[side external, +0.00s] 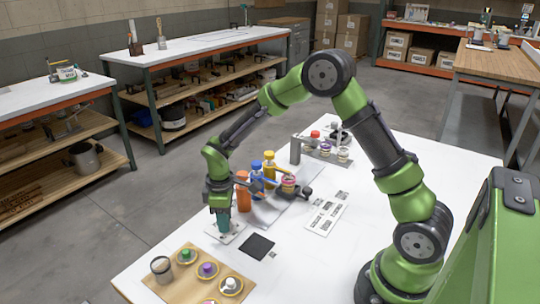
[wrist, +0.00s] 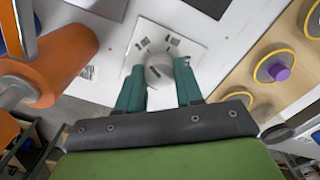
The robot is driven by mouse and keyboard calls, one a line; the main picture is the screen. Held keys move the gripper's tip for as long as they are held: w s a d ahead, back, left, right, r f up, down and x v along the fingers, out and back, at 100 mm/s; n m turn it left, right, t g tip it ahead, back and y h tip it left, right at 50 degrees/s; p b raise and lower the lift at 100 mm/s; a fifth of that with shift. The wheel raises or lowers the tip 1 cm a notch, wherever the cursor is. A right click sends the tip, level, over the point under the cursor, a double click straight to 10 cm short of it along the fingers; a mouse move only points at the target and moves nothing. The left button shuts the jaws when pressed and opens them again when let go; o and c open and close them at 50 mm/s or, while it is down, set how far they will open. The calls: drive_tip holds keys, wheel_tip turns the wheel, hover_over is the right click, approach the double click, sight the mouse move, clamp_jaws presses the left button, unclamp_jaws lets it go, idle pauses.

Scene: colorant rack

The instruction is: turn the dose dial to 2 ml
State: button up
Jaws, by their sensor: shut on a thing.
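The dose dial (wrist: 159,72) is a round grey-white knob on a white square plate (wrist: 141,27) with small dark marks around it. My gripper (wrist: 158,80) has its two green fingers on either side of the knob, shut on it. The marks on the plate are too small to read, and I cannot tell which one the dial points to. In the side external view my gripper (side external: 223,224) points down onto the plate (side external: 232,238), and its fingers hide the dial.
An orange bottle (side external: 242,186) stands close behind my gripper, with blue (side external: 256,178) and yellow (side external: 269,170) bottles beyond. A wooden board (side external: 184,288) with several colored-lidded pots and a jar (side external: 162,268) is at the front. A flat black square (side external: 257,246) lies right of the plate.

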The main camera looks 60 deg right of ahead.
drive_tip(key=o, duration=1)
drive_tip(key=shift+o, duration=0.2)
wheel_tip(320, 180, up, 17)
drive_tip(key=s+r+m+t, duration=0.2)
drive_tip(key=s+m, duration=0.1)
drive_tip(key=s, duration=0.3)
drive_tip(key=s+r+m+t+y, duration=0.1)
drive_tip(key=s+r+m+t, duration=0.1)
drive_tip(key=s+m, duration=0.2)
drive_tip(key=s+r+m+t+y, duration=0.1)
drive_tip(key=s+r+m+t, duration=0.1)
drive_tip(key=s, duration=0.8)
drive_tip(key=shift+s+r+m+t, duration=0.15)
drive_tip(key=shift+m+t, duration=0.45)
drive_tip(key=shift+m, duration=0.4)
